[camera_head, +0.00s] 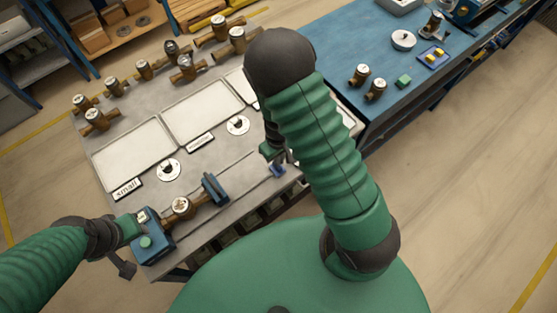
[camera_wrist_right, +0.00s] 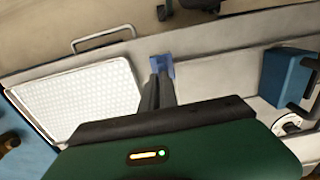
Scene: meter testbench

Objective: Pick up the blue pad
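The blue pad (camera_head: 278,171) is a small piece at the front right edge of the grey table. In the right wrist view the blue pad (camera_wrist_right: 164,64) is at my right gripper's fingertips (camera_wrist_right: 160,78), showing beyond and beside them. The two dark fingers are close together and appear closed on the pad. In the head view my right forearm hides most of my right gripper (camera_head: 274,150). My left gripper (camera_head: 122,262) is at the lower left, beside the blue test bench (camera_head: 152,245); its finger opening is unclear.
The grey table holds white trays (camera_head: 132,152), a label reading small (camera_head: 127,188), round white discs (camera_head: 168,169) and several brass meters (camera_head: 97,120). A meter (camera_head: 181,206) sits in the bench clamp. A blue table (camera_head: 385,60) with more parts stands at the right.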

